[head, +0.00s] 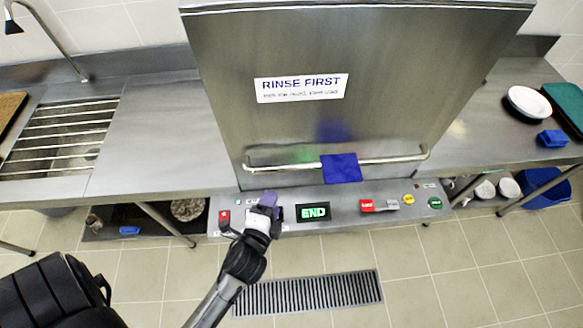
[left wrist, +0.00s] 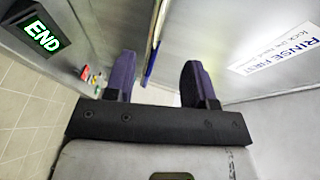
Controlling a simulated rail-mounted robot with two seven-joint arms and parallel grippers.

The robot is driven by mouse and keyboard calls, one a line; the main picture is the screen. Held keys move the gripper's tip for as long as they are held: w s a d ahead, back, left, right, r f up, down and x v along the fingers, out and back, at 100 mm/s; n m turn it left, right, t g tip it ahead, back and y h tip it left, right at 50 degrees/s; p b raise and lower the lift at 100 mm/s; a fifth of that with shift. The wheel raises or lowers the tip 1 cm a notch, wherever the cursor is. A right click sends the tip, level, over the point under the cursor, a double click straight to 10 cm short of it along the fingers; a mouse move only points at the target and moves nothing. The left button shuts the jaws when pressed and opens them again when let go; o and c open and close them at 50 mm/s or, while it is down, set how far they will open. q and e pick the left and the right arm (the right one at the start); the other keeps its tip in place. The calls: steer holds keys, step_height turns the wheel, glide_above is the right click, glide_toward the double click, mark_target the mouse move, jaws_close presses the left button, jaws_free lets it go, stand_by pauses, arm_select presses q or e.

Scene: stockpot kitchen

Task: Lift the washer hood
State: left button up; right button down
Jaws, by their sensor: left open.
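The washer hood (head: 400,70) is a large steel box, down with its lower edge just above the control panel (head: 335,212). A horizontal bar handle (head: 290,166) runs across its lower front, with a blue cloth (head: 341,168) draped over it right of the middle. My left gripper (head: 266,200) is just below the left part of the handle, in front of the panel. In the left wrist view its two purple fingers (left wrist: 158,75) are apart, with nothing clearly held. The cloth's thin blue edge (left wrist: 152,62) shows beyond them. My right gripper is not in view.
The panel has a green END display (head: 313,212), which also shows in the left wrist view (left wrist: 42,36), and several coloured buttons. A sink rack (head: 60,135) stands left. A white bowl (head: 528,102) and blue sponge (head: 553,138) are right. The floor has a drain grate (head: 310,293).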

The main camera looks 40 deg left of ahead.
mark_target(287, 168)
arm_select(q)
steer(key=x, duration=1.3)
steer(key=shift+w+a+f+p, duration=0.15)
steer(key=shift+w+a+p, duration=0.05)
steer(key=shift+w+p, duration=0.1)
jaws_close()
